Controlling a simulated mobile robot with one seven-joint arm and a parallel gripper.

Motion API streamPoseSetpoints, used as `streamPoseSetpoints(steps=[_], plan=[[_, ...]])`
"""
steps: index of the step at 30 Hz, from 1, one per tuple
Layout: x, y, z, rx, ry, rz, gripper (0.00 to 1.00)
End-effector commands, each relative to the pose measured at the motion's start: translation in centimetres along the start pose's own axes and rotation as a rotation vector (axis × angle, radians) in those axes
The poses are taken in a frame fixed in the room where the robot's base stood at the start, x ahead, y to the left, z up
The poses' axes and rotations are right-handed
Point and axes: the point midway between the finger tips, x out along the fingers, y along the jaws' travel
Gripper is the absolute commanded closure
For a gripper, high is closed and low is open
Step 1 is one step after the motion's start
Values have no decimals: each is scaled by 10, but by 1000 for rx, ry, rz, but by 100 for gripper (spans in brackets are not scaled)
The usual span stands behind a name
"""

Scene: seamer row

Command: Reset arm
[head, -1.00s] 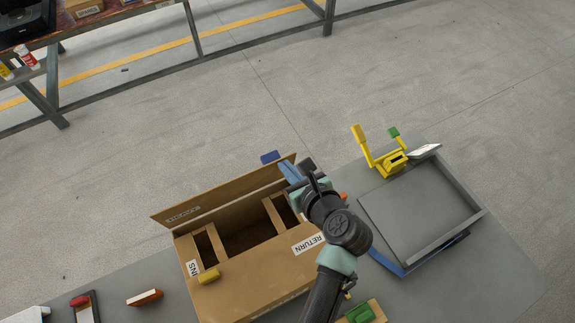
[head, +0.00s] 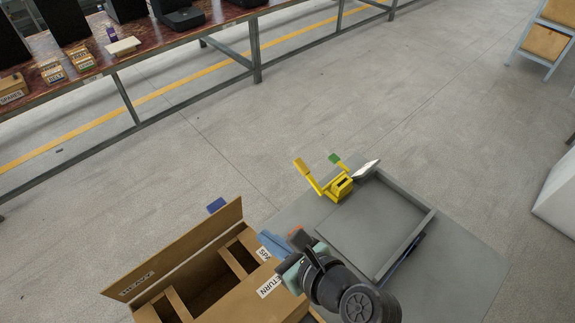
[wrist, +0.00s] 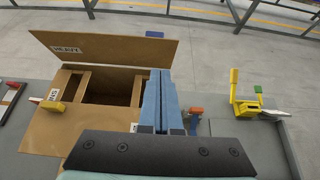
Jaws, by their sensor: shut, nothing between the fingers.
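My gripper (wrist: 161,103) shows in the wrist view with its two blue fingers together and nothing between them. In the head view my gripper (head: 272,245) is above the right side of the cardboard box, partly hidden by my own arm. The cardboard box (head: 226,306) has an upright flap marked HEAVY and openings in its top, with a RETURN label. It also shows in the wrist view (wrist: 50,135), left of and beyond the fingers. I cannot tell whether the fingers touch anything.
A grey tray (head: 425,228) lies on the grey table (head: 462,265), with a yellow toggle clamp (head: 340,187) at its far left corner. An orange-ended item (wrist: 196,111) is right of the fingers. A long workbench (head: 150,55) stands across open floor.

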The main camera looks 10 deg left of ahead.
Motion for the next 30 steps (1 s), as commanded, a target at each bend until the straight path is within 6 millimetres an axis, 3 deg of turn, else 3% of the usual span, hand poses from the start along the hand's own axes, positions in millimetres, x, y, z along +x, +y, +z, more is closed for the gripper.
streamPoseSetpoints(steps=[4, 7, 11, 17, 20, 24, 30], plan=[[1, -14, 15, -135, -12, -58, 100], [-2, -41, 48, -408, -21, -182, 100], [-22, -80, 110, -867, 9, -416, 100], [-86, -112, 213, -1539, 191, -839, 100], [-130, -113, 262, -1831, 362, -1071, 100], [-199, -94, 321, -2143, 703, -1401, 100], [-273, -53, 365, -2313, 1215, -1719, 100]])
